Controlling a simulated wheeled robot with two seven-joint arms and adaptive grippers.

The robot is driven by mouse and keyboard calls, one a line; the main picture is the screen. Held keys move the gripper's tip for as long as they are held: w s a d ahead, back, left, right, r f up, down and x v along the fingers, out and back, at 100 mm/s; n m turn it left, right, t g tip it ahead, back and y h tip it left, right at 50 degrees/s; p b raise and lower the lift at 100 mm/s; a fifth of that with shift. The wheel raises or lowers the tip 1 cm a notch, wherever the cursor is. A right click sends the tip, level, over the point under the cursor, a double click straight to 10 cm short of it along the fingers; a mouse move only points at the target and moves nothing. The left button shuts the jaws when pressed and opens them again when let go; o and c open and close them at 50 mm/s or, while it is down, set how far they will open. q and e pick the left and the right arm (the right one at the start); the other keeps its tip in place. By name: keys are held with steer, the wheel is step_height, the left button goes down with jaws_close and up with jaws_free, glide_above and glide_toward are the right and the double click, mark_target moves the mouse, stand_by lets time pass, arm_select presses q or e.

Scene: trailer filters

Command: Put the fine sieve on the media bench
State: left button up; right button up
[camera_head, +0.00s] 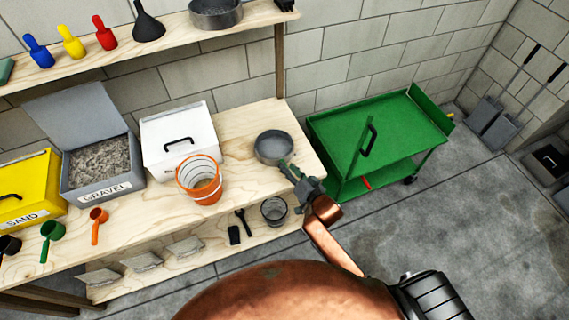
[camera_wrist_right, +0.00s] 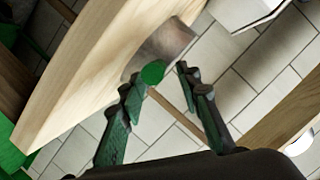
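A grey round sieve (camera_head: 274,147) sits on the right end of the wooden media bench (camera_head: 245,122). Its metal side also shows in the right wrist view (camera_wrist_right: 167,45), with a round green handle end (camera_wrist_right: 153,72) pointing at the camera. My right gripper (camera_head: 291,172) is at the sieve's near right side, at the bench edge. In the wrist view its fingers (camera_wrist_right: 160,76) stand apart around the green handle end, with gaps visible. Another dark round sieve (camera_head: 215,14) is on the upper shelf; I cannot tell the mesh of either. My left gripper is out of view.
An orange bucket (camera_head: 199,185), white box (camera_head: 179,140), gravel bin (camera_head: 101,190) and yellow sand bin (camera_head: 30,190) stand left on the bench. A green cart (camera_head: 400,118) stands to the right.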

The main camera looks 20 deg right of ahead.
steer(key=v, duration=0.7)
steer(key=shift+s+p, duration=0.25)
steer(key=shift+p, duration=0.2)
stand_by(0.9)
